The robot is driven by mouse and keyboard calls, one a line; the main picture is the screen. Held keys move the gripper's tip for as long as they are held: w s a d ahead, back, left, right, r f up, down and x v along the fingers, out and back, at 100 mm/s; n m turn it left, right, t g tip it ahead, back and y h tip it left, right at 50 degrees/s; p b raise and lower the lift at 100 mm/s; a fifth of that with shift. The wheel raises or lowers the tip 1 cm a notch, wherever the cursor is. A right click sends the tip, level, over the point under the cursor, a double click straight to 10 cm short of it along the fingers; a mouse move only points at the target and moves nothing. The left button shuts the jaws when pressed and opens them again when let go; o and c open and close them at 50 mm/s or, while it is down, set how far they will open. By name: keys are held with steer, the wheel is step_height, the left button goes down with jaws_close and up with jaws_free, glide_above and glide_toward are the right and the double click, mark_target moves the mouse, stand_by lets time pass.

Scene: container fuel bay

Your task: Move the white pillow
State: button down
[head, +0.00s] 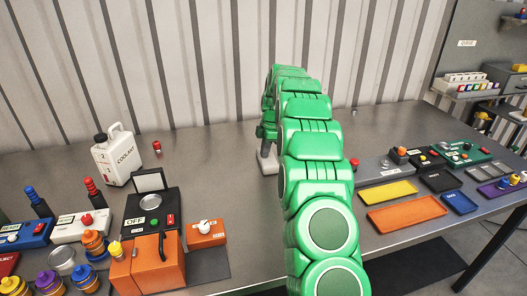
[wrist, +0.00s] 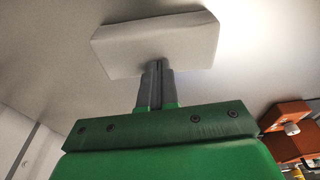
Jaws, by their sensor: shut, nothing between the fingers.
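The white pillow (wrist: 155,38) is a pale block with soft edges, lying on the grey metal table in the wrist view. In the head view only part of the pillow (head: 269,166) shows, with my green arm hiding the rest. My gripper (wrist: 158,66) has its two grey fingers together, with no gap seen between them. Its fingertips are at the pillow's near edge and overlap it in the picture; I cannot tell whether they touch it. In the head view my gripper (head: 264,150) points down over the pillow.
A white coolant jug (head: 116,156) stands left, near the corrugated wall. An orange box (head: 148,266) and a black device (head: 152,211) stand front left. Yellow (head: 386,193) and orange (head: 407,213) trays lie to the right. The table is clear around the pillow.

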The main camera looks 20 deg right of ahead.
mark_target(270, 157)
steer(key=shift+s+d+r, duration=0.15)
steer(key=shift+d+r, duration=0.2)
steer(key=shift+r, duration=0.35)
steer(key=r, duration=0.4)
steer(key=shift+d+r, duration=0.2)
steer(key=shift+d, duration=0.2)
steer(key=s+a+r+m, duration=0.3)
steer(key=s+r, duration=0.1)
steer(key=s, duration=0.5)
steer(key=s+a+r+m+g, duration=0.1)
steer(key=s+a+r+m, duration=0.25)
steer(key=s, duration=0.55)
steer(key=s+a+r+m, duration=0.3)
steer(key=s+r, duration=0.2)
steer(key=s, duration=0.5)
steer(key=s+f+m, duration=0.2)
steer(key=s, duration=0.8)
steer(key=s+f+m+h, duration=0.1)
steer(key=s+f+m, duration=0.1)
steer(key=s, duration=0.8)
steer(key=s+a+f+m+g+h, duration=0.1)
steer(key=s+m, duration=0.3)
steer(key=s, duration=0.7)
steer(key=shift+f, duration=0.45)
steer(key=shift+a+m, duration=0.1)
steer(key=shift+m, duration=0.15)
